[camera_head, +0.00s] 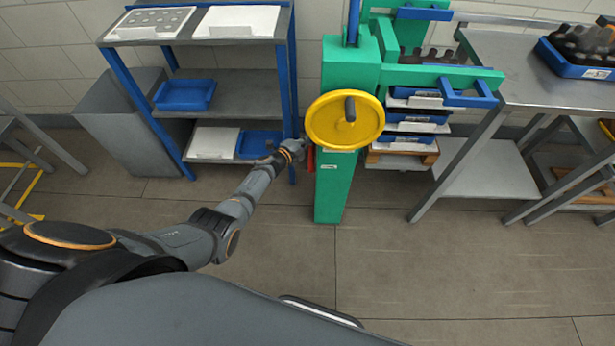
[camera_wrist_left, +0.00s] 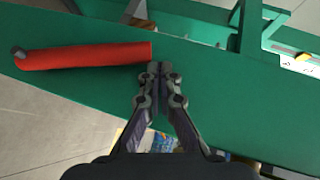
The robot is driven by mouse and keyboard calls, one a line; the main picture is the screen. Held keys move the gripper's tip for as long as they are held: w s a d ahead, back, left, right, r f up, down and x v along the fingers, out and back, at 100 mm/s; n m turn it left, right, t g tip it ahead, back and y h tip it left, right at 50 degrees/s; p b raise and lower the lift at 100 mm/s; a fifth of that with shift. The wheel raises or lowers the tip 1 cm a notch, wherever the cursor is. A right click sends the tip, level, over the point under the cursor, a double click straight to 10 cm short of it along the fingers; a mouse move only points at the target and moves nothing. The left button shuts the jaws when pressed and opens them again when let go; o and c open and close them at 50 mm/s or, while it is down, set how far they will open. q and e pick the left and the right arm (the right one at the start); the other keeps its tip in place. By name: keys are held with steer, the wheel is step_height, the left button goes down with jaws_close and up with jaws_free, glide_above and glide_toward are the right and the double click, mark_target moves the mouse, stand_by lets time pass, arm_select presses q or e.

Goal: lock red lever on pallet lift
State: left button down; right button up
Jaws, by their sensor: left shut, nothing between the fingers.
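The pallet lift (camera_head: 335,187) is a green column with a yellow handwheel (camera_head: 330,121) on its front. The red lever (camera_wrist_left: 85,56) is a red bar lying across the green surface at the upper left of the left wrist view. In the head view only a small red part of the lever (camera_head: 311,158) shows at the column's left side, beside my left gripper (camera_head: 297,148). In the wrist view my left gripper (camera_wrist_left: 160,68) is shut and empty, with its fingertips just right of the lever's end. I cannot tell whether they touch. My right gripper is out of view.
A blue-framed shelf (camera_head: 232,95) with blue trays stands left of the lift. Trays are stacked at the lift's right. A steel table (camera_head: 535,85) at the right carries a blue crate (camera_head: 575,68) of dark bottles. The floor in front is clear.

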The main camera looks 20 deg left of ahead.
arm_select(q)
steer(key=shift+w+a+r, duration=0.15)
steer(key=shift+a+r, duration=0.05)
steer(key=shift+a, duration=0.1)
steer(key=v, duration=1.2)
steer(key=shift+d+f, duration=0.2)
steer(key=shift+d, duration=0.2)
